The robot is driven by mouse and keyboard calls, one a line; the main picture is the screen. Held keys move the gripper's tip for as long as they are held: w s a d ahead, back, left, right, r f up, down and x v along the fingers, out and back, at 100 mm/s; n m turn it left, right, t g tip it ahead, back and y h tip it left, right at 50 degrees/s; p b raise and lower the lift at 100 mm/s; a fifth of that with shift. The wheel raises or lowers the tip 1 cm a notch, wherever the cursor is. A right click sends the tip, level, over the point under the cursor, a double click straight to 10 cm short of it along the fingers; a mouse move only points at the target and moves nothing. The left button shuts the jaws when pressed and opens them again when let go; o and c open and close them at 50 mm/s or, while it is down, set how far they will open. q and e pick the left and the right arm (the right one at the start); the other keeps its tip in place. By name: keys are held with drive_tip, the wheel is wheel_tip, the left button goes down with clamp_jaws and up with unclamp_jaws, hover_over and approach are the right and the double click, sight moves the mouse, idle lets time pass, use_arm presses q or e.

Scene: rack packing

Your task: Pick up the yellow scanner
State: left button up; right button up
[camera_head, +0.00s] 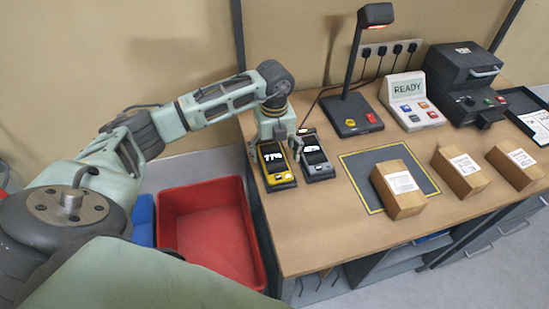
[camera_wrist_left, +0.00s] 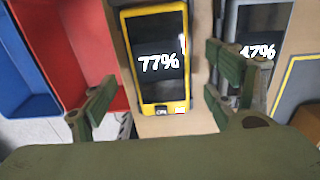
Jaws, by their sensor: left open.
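The yellow scanner (camera_head: 274,164) lies face up at the left end of the wooden table, with a dark screen. In the left wrist view the yellow scanner (camera_wrist_left: 160,75) reads 77% and sits between the spread fingers. My left gripper (camera_head: 275,146) is open just above it, with one finger on each side. In the left wrist view the left gripper (camera_wrist_left: 162,90) holds nothing. A grey scanner (camera_head: 315,157) lies close on the right; in the left wrist view the grey scanner (camera_wrist_left: 258,35) reads 47% and is partly covered by the right finger. My right gripper is not seen.
A red bin (camera_head: 208,189) and a blue bin (camera_head: 143,214) stand left of the table (camera_head: 320,235). A lamp stand (camera_head: 352,115), a READY console (camera_head: 411,103) and a black machine (camera_head: 462,82) line the back. Several boxes stand to the right, one on a dark mat (camera_head: 360,165).

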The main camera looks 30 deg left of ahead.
use_arm(q)
drive_tip(key=shift+f, duration=1.1)
drive_tip(key=c, duration=1.5)
